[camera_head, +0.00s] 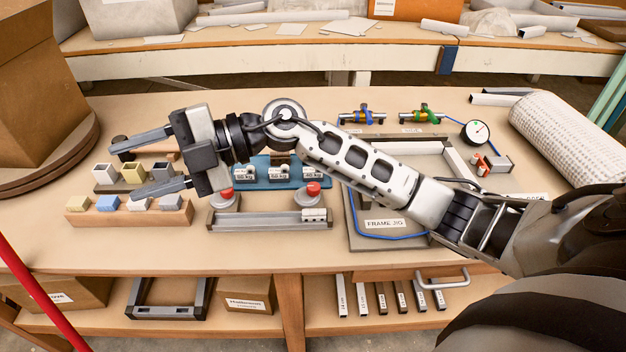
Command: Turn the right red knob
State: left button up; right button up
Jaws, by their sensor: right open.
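Two red knobs sit on grey round bases on the bench, just behind a grey channel-shaped rail. The right red knob (313,188) is in plain view below my right forearm in the picture. The left red knob (226,193) is close to my right gripper's body, which partly overlaps its surroundings. My right gripper (124,172) is open, its two fingers spread and pointing left. My left gripper is not in view.
A wooden rack of coloured blocks (130,218) lies under my right gripper. A blue holder with weights (283,180) stands behind the knobs. The frame jig (385,242) is to the right. A large brown box (35,90) stands far left. Bare bench lies in front of the rail.

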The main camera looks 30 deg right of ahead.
jog(key=w+d+f+g+h, duration=0.1)
jog(key=d+f+g+h, duration=0.1)
jog(key=d+f+h, duration=0.2)
jog(key=m+g+h, duration=0.2)
jog(key=m+h, duration=0.3)
jog(key=h, duration=0.8)
send_near(314, 186)
notch_tip(314, 186, down, 9)
jog(key=shift+s+r+p, duration=0.1)
jog(key=shift+r+p, duration=0.05)
jog(key=shift+p, duration=0.3)
jog(key=c, duration=1)
